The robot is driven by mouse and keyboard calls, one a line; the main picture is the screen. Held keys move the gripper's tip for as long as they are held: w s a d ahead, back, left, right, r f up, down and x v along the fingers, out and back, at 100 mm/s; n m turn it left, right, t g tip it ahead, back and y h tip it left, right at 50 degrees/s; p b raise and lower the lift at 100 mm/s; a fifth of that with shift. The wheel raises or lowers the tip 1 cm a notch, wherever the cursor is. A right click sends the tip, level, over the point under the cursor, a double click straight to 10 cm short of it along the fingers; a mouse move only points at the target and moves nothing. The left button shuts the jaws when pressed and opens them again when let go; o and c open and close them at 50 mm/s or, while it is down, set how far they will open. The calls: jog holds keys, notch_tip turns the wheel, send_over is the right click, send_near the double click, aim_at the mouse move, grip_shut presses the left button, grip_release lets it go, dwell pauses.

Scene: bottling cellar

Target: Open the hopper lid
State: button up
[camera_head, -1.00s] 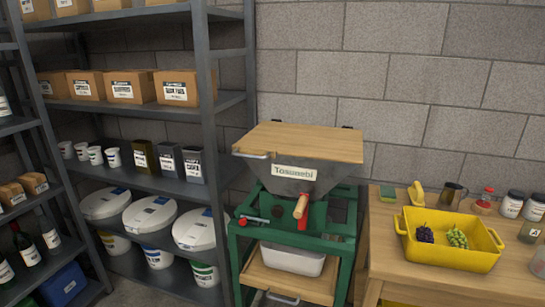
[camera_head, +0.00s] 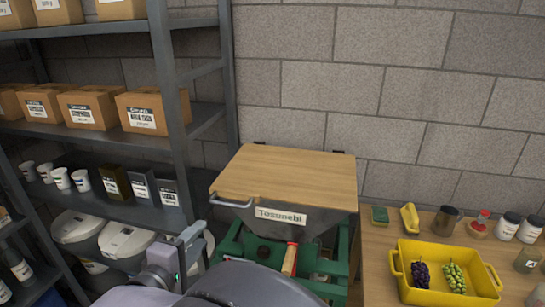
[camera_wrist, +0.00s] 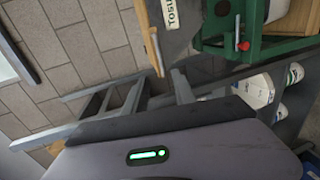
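The hopper (camera_head: 300,222) stands on a green frame, its "Tosumebi" label facing me. Its wooden lid (camera_head: 285,178) lies flat and closed on top, with hinges at the back edge. A grey bar handle (camera_head: 231,203) sits at the lid's front left; in the wrist view the handle (camera_wrist: 154,52) shows beside the lid's edge. My gripper (camera_head: 192,240) is low and left of the handle, apart from it. In the wrist view my gripper (camera_wrist: 158,92) shows two grey fingers apart, with nothing between them. My arm hides the lower front of the frame.
A metal shelf (camera_head: 170,90) with boxes, cups and tins stands close on the left. White tubs (camera_head: 125,242) sit on its lower level. On the right, a wooden table (camera_head: 375,270) carries a yellow crate (camera_head: 405,285) with grapes, and jars. A block wall is behind the hopper.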

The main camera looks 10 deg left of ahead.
aim_at(227, 205)
jog(key=b+x, duration=0.2)
jog(key=x, duration=1.5)
jog(key=shift+a+f+b, duration=0.1)
jog(key=shift+b, duration=0.25)
grip_shut()
dwell(0.3)
